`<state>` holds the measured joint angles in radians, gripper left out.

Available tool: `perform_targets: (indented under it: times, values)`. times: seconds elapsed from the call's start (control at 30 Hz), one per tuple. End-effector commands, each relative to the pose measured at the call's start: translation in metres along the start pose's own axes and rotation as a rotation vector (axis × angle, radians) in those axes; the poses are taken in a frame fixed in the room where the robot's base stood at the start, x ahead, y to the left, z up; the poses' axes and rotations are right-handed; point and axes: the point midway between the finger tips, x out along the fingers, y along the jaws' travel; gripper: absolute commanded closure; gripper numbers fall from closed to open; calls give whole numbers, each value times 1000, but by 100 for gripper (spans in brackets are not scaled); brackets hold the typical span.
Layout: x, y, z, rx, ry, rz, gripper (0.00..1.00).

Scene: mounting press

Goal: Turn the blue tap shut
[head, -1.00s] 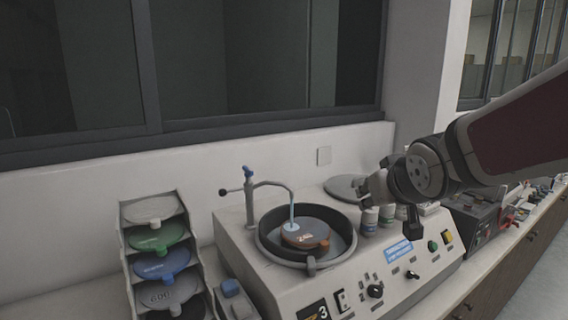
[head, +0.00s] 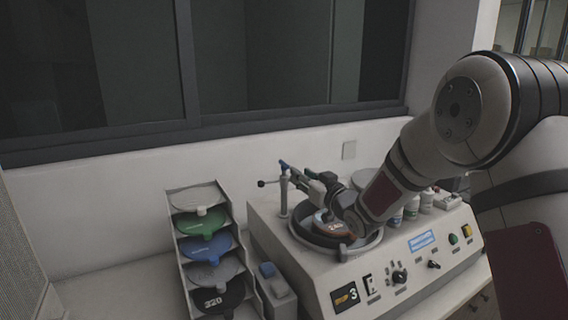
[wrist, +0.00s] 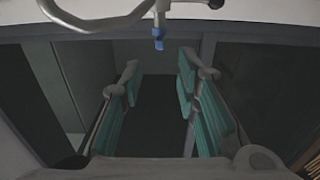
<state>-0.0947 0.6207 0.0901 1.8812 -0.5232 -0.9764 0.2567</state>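The blue tap (head: 284,163) is a small lever on top of a thin grey faucet post (head: 284,195) behind the round bowl. In the wrist view the blue tap (wrist: 158,39) hangs below the pipe (wrist: 95,20), near the top and beyond the fingertips, roughly centred between them. My gripper (head: 304,175) is just right of the tap at about its height, apart from it as far as I can see. In the wrist view my gripper (wrist: 158,78) is open and empty, its teal-padded fingers wide apart. The spout end and any water are hidden behind my gripper in the head view.
A grey press (head: 322,275) carries the dark bowl (head: 299,233) with an orange-brown disc marked 240 (head: 324,229). A rack (head: 187,258) of coloured discs stands left. Bottles (head: 411,208) stand right of the bowl. The wall and window are close behind the faucet.

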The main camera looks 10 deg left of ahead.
Motion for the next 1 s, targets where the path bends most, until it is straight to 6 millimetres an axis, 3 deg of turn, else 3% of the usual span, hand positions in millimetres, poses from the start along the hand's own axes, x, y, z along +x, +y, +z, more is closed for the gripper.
perform_targets:
  times: [0.5,0.7,1.0]
  values:
    - [93,0,1,-1,-2,0,71]
    - [112,0,1,-1,-2,0,71]
    - [117,0,0,0,-3,1,71]
